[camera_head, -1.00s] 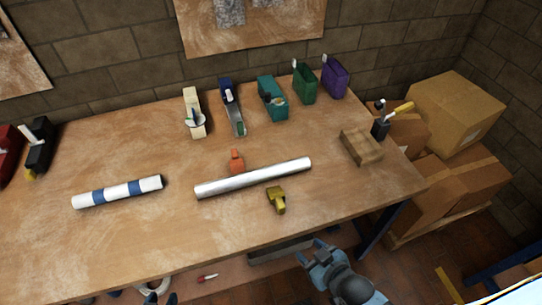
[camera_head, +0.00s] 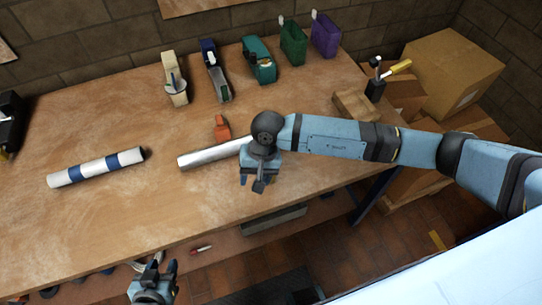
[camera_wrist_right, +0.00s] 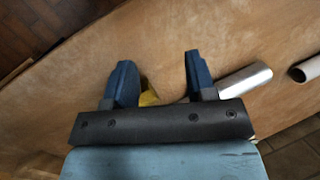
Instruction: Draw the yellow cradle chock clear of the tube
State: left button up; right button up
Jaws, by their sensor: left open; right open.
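The silver tube (camera_head: 212,154) lies on the wooden bench (camera_head: 110,218), its right end hidden by my right arm. An orange chock (camera_head: 222,127) is at its far side. The yellow chock is hidden in the head view. In the right wrist view a bit of the yellow chock (camera_wrist_right: 149,98) shows between the blue fingers of my right gripper (camera_wrist_right: 158,60), close to the left one; contact cannot be told. The tube (camera_wrist_right: 245,80) shows to the right. My right gripper (camera_head: 257,183) is open over the near side of the tube. My left gripper (camera_head: 155,274) is open and empty before the bench.
A white tube with blue bands (camera_head: 97,168) lies to the left. Several bins and tools, such as a teal one (camera_head: 260,61), line the back. A wooden block (camera_head: 353,106) and a dark holder (camera_head: 376,88) stand at the right. The bench front-left is clear.

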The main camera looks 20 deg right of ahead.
jog(key=w+d+h, duration=0.1)
jog(key=d, duration=0.1)
jog(key=w+d+n+t+h, duration=0.1)
jog(key=w+d+n+h, duration=0.1)
jog(key=w+d, duration=0.1)
jog(key=shift+d+t, duration=0.3)
jog(key=shift+a+f+b, duration=0.1)
jog(key=shift+f+b, duration=1.75)
jog(key=shift+f, duration=2.05)
jog(key=c, duration=0.8)
